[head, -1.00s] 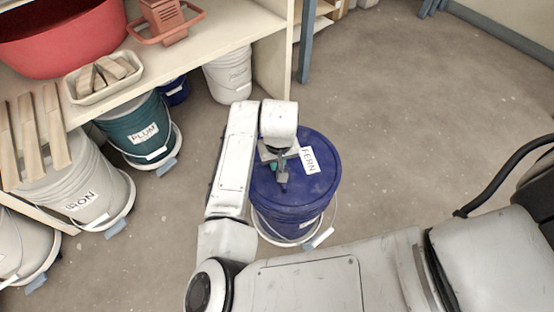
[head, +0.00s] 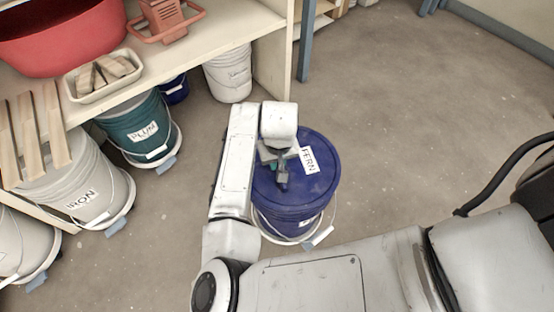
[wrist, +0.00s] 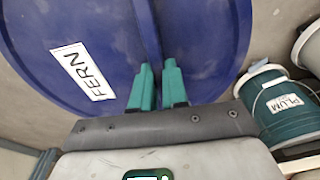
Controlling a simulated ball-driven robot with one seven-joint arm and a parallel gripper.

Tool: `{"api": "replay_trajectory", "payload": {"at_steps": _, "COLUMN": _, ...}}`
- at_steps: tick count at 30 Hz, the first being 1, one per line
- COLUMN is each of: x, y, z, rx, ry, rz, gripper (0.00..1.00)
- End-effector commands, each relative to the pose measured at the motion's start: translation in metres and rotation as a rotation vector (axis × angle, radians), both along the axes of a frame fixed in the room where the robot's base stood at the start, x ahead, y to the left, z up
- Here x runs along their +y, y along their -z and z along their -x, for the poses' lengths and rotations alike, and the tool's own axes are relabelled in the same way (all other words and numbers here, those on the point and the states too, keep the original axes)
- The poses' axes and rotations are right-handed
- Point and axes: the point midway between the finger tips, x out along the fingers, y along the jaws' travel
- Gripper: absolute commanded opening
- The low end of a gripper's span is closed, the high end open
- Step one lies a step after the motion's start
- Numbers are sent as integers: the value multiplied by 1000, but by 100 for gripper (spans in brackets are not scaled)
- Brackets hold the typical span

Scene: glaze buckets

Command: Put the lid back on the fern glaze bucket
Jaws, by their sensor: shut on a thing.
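The blue lid (head: 315,185), with a white FERN label, covers the top of the blue fern bucket (head: 290,222) on the floor in the head view. I cannot tell whether its rim is fully pressed down. My gripper (head: 282,182) points down at the lid's left-middle part. In the wrist view the lid (wrist: 205,40) fills the upper part, with a raised rib crossing it. There the green fingers of my gripper (wrist: 157,78) are shut on this rib. My arm hides part of the lid's left side.
The plum bucket (head: 128,122), iron bucket (head: 60,180) and a plain white bucket (head: 229,78) stand at the left, under or beside a shelf (head: 205,40). The shelf bears a red basin (head: 60,40) and a tray. The floor (head: 420,110) right of the fern bucket is clear.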

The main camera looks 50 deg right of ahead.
Motion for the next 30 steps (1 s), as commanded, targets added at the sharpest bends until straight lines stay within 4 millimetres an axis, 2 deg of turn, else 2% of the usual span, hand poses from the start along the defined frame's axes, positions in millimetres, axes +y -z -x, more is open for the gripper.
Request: {"api": "replay_trajectory", "payload": {"at_steps": 30, "x": 0, "y": 6, "z": 0, "rx": 0, "ry": 0, "rz": 0, "gripper": 0}}
